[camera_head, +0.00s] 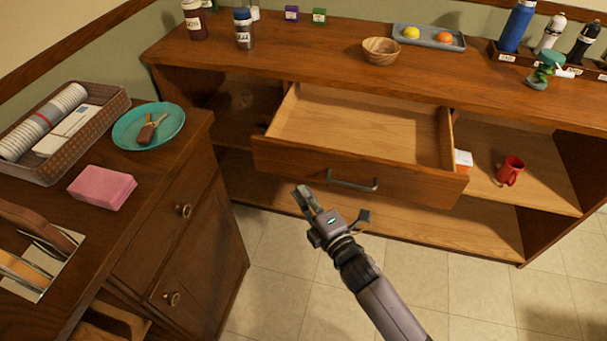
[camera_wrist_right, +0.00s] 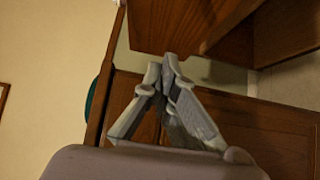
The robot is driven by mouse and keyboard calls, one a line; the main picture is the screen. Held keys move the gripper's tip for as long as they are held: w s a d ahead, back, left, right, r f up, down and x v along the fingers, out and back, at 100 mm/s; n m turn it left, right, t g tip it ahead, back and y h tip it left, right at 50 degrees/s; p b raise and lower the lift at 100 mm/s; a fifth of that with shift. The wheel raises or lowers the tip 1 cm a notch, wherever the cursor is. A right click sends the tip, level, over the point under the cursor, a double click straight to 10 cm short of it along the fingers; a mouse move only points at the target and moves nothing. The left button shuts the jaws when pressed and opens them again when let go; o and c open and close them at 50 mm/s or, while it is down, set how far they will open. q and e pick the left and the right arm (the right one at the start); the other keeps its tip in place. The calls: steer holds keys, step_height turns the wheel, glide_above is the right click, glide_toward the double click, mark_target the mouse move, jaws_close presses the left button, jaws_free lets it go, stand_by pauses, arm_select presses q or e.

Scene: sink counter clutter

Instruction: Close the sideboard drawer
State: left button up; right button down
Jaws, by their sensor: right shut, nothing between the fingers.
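The sideboard drawer (camera_head: 262,155) is pulled out from the sideboard (camera_head: 290,42) and is empty. Its front has a dark grey bar handle (camera_head: 352,184). My right gripper (camera_head: 303,192) is shut and empty, in front of and below the drawer front, left of the handle in the head view. I cannot tell whether it touches the drawer. In the right wrist view its fingertips (camera_wrist_right: 162,65) meet, with brown wood panels behind them. My left gripper is not in view.
A side cabinet (camera_head: 185,160) at the left carries a teal plate (camera_head: 148,127), a basket (camera_head: 70,150) and pink napkins (camera_head: 102,187). A red mug (camera_head: 510,171) stands on the right shelf. A wooden bowl (camera_head: 381,50) and bottles stand on the sideboard top. Floor in front is clear.

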mark_target(294, 162)
steer(key=w, duration=0.6)
steer(key=shift+w, duration=0.15)
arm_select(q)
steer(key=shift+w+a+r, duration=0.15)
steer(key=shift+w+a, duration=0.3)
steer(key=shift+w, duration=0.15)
arm_select(e)
steer(key=shift+d, duration=0.1)
